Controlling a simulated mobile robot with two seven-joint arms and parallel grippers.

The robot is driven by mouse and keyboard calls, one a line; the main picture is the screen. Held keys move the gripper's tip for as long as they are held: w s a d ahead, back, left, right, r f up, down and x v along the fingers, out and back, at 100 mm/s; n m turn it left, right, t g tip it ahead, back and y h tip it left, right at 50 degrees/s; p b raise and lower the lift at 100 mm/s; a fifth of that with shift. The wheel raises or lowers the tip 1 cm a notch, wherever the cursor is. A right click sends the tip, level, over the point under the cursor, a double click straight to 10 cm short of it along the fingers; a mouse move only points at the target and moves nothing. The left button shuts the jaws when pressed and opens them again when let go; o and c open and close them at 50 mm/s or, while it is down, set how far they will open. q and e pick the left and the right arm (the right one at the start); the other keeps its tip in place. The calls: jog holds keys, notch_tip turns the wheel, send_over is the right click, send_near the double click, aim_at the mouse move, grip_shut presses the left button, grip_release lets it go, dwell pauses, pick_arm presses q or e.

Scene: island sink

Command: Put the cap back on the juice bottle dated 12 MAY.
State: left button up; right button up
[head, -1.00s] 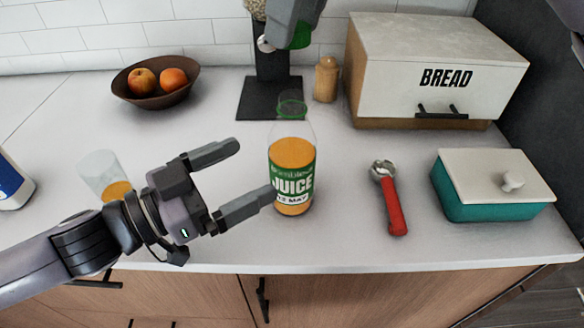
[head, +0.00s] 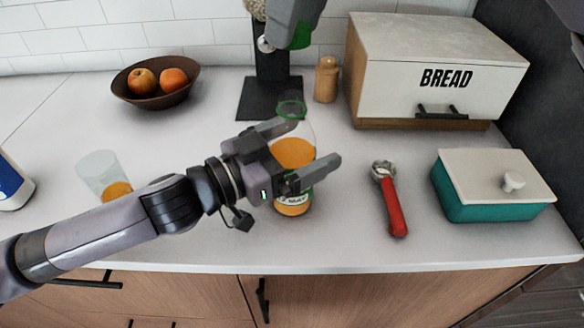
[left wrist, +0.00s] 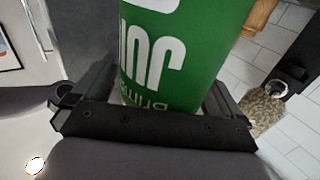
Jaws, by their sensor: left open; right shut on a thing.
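The juice bottle (head: 296,153) stands upright on the counter, uncapped, with orange juice inside. Its green label, with part of the date showing, is mostly hidden by my left gripper. My left gripper (head: 312,143) is open, with its fingers on either side of the bottle; in the left wrist view the bottle's green label (left wrist: 180,50) fills the space between the fingers. My right gripper (head: 292,38), at the top edge of the head view, is shut on the green cap (head: 301,38), held above and behind the bottle's open neck.
A red-handled tool (head: 391,200) lies right of the bottle, then a teal box with a white lid (head: 495,180). A glass of juice (head: 103,178) is at left. A fruit bowl (head: 155,88), a small wooden jar (head: 327,80) and the bread box (head: 440,65) stand behind.

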pick_arm(q)
jog(key=c, duration=1.5)
pick_arm(e)
send_over(291, 97)
jog(key=shift+s+d+f, duration=0.1)
jog(key=shift+d+f, duration=0.05)
jog(key=shift+f, duration=1.1)
jog(key=shift+s+d+f, duration=0.1)
jog(key=shift+d+f, duration=0.05)
jog(key=shift+f, duration=1.1)
jog(key=shift+f, duration=0.9)
jog(key=shift+f, duration=0.5)
